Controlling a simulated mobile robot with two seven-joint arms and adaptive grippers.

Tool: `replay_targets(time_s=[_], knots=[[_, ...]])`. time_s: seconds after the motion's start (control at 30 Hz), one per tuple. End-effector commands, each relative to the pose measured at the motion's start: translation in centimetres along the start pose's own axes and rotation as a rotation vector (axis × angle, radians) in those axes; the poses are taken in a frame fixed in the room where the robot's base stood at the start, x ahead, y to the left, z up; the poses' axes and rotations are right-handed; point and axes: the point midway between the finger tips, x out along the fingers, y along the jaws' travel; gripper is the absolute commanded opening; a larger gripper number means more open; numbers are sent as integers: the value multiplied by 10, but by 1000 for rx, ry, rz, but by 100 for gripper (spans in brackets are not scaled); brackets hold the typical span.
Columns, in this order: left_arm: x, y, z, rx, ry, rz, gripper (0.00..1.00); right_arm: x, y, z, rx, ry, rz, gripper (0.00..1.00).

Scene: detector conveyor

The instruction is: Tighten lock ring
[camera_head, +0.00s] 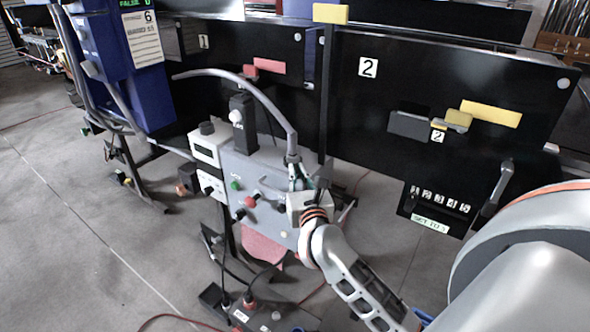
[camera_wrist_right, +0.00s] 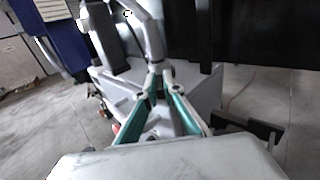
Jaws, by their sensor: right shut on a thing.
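A grey control box (camera_head: 262,172) stands on a post at the picture's middle. A thick grey cable (camera_head: 272,105) arches over it and comes down to a connector near its right edge. The cable also shows in the wrist view (camera_wrist_right: 153,38). My right gripper (camera_head: 296,174) is at this connector, its fingers with teal pads closed in around the cable's lower end. In the wrist view the fingers (camera_wrist_right: 157,86) meet just below the cable. The lock ring is mostly hidden between the fingers, so its turn cannot be told. My left gripper is not in view.
Black panels marked 1 and 2 (camera_head: 440,85) stand behind. A blue cabinet (camera_head: 118,65) is at the left. Cables and a power block lie below; the left floor is mostly clear.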

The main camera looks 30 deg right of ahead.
Motion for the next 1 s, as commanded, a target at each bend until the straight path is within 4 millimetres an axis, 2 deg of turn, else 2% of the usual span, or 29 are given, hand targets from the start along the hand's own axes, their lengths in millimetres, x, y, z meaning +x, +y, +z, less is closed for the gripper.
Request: replay_targets(time_s=[0.4, 0.43, 0.5, 0.83, 1.0], knots=[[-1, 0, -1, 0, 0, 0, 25, 0, -2, 1, 1, -1, 17, 0], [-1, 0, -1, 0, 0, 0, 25, 0, -2, 1, 1, -1, 17, 10], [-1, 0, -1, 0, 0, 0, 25, 0, -2, 1, 1, -1, 17, 25], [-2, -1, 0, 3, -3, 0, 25, -1, -1, 0, 1, 0, 18, 25], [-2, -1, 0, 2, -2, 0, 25, -14, -1, -1, 2, 2, 19, 25]])
